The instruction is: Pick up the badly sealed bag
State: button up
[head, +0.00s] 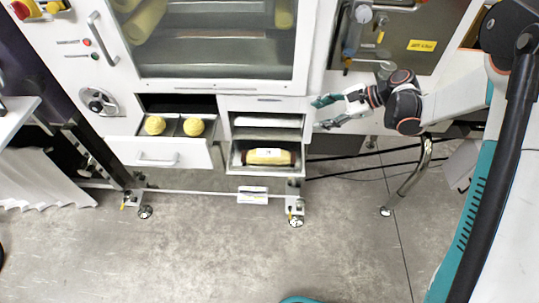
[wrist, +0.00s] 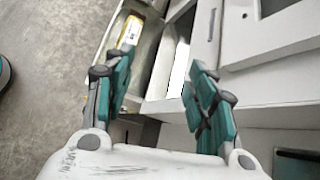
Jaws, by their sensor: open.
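A yellow, loaf-shaped bag with a white patch (head: 268,156) lies in the lower right open drawer of the machine; I cannot make out its seal. Part of a yellow and white thing, likely this bag, shows in the wrist view (wrist: 131,32), beyond the left finger. Two round yellow things (head: 155,125) (head: 194,127) sit in separate compartments of the left drawer; I cannot tell if they are bags. My gripper (head: 320,113) is open and empty, above and to the right of the right drawer. Its teal fingers stand apart in the wrist view (wrist: 162,85).
The left drawer (head: 156,154) and the right drawer (head: 234,164) jut from the white machine front. A small white box (head: 253,195) sits on the low rail below. A metal leg (head: 410,180) stands at the right. The grey floor (head: 200,250) in front is clear.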

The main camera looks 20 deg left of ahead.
aim_at(272, 153)
jog(key=a+f+g+y, duration=0.1)
jog(key=f, duration=0.4)
jog(key=s+a+f+m+g+y+b, duration=0.1)
jog(key=f, duration=0.4)
jog(key=a+f+m, duration=0.1)
jog(key=a+f, duration=0.1)
jog(key=f, duration=0.3)
jog(key=shift+s+a+f+g+y, duration=0.1)
jog(key=shift+s+f+g+y, duration=0.2)
jog(key=shift+s+g+y, duration=0.1)
jog(key=b+x, duration=0.2)
jog(key=x, duration=0.5)
jog(key=shift+b+x, duration=1.7)
jog(key=shift+x, duration=1.5)
jog(key=shift+s, duration=0.1)
jog(key=shift+c, duration=0.5)
jog(key=c, duration=0.8)
